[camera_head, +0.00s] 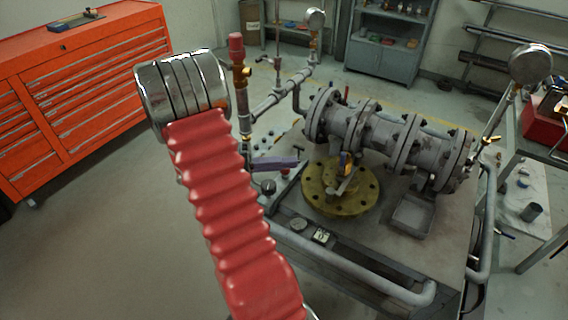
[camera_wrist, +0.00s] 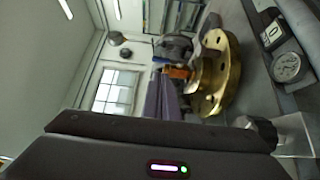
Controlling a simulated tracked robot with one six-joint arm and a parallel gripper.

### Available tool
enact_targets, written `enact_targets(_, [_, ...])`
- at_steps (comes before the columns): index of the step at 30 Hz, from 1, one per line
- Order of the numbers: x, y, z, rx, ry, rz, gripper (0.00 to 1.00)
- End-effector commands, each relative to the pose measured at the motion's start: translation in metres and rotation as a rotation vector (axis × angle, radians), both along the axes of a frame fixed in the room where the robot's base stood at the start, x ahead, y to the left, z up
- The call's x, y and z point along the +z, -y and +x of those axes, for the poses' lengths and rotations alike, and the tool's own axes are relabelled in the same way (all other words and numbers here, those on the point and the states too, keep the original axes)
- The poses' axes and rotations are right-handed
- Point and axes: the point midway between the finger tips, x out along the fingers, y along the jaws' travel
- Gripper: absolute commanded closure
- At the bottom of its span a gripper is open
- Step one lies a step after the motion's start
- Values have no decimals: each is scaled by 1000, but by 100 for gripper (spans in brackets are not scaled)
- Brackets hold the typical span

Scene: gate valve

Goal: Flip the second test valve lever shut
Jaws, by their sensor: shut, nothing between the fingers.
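My gripper (camera_head: 296,162) shows as slim purple fingers behind my red-sleeved arm. It points right toward the brass-coloured flange. In the wrist view the closed purple fingers (camera_wrist: 163,98) reach toward the same flange (camera_wrist: 228,72) and hold nothing. A small fitting with an orange and blue part (camera_head: 346,163) stands above the flange, in front of the grey flanged pipe body (camera_head: 385,135). Its orange part (camera_wrist: 177,72) appears close beyond the fingertips in the wrist view; I cannot tell whether they touch. I cannot tell for certain which part is the second test valve lever.
A vertical pipe with a red cap (camera_head: 236,48) stands left of the valve. A pressure gauge (camera_head: 530,63) rises at the right. A grey tray (camera_head: 412,215) and small dials (camera_head: 321,236) sit on the bench. An orange tool cabinet (camera_head: 80,95) is far left, with clear floor before it.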

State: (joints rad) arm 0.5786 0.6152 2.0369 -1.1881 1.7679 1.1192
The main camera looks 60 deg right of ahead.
Motion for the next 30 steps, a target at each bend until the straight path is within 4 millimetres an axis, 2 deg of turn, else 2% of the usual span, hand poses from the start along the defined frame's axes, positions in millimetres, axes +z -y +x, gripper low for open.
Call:
enact_targets(18, [0, 49, -79, -2, 0, 0, 100])
enact_targets(24, [0, 59, -93, 1, 1, 1, 100])
enact_targets(30, [0, 61, -96, 1, 1, 1, 100])
